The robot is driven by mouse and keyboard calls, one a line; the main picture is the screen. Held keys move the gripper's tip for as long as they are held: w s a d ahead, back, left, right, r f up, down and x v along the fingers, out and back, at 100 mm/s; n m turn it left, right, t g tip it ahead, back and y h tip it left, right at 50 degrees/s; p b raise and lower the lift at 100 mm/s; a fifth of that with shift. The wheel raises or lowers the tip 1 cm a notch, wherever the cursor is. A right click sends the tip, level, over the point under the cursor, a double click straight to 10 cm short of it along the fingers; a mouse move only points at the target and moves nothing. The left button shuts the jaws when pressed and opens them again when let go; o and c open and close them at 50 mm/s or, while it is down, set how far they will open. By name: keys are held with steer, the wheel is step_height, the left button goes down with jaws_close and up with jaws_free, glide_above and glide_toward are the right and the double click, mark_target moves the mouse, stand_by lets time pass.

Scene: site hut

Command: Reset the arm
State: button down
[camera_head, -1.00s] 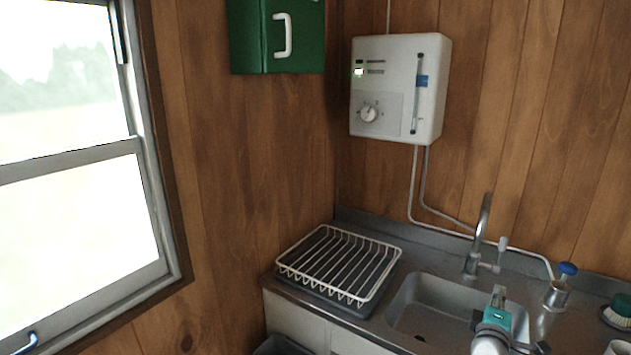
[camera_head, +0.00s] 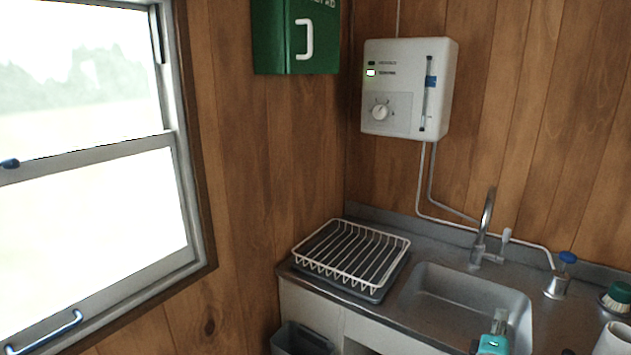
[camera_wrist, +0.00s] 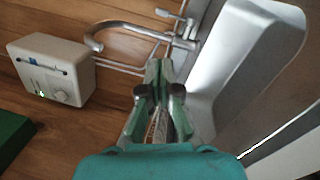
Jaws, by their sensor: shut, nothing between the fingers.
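My gripper (camera_head: 499,322) shows at the bottom right of the head view, over the front part of the sink basin (camera_head: 470,300). Only its teal body and grey fingers are in that view. In the wrist view my gripper (camera_wrist: 159,72) points up the picture, with its fingers together and nothing between them. The basin (camera_wrist: 250,50) lies to the right of the fingers there. The tap (camera_wrist: 130,30) curves just beyond the fingertips in that picture. It also stands behind the basin in the head view (camera_head: 485,230).
A white wire dish rack (camera_head: 352,255) sits on the counter left of the basin. A white water heater (camera_head: 408,88) and a green box (camera_head: 296,38) hang on the wooden walls. A grey bin (camera_head: 300,340) stands below the counter. A blue-topped dispenser (camera_head: 557,280) stands right of the tap.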

steer(key=s+a+f+n+t+y, duration=0.1)
steer(key=s+a+f+n, duration=0.3)
steer(key=s+n, duration=0.5)
steer(key=s+a+f+n+y, duration=0.1)
steer(key=s+a+f+n, duration=0.35)
steer(key=s+n, duration=0.55)
steer(key=s+a+f+n+t+y, duration=0.1)
steer(key=s+a+f+n+y, duration=0.15)
steer(key=s+a+n, duration=0.45)
steer(key=s+a+n+g+y, duration=0.1)
steer(key=s+a+n+y, duration=0.2)
steer(key=s+n, duration=1)
steer(key=s+a+n+g+y, duration=0.2)
steer(key=s+a+n, duration=0.3)
steer(key=s+n, duration=0.8)
steer(key=shift+r+n+y, duration=0.3)
steer(key=shift+n+y, duration=0.55)
steer(key=shift+n, duration=1.95)
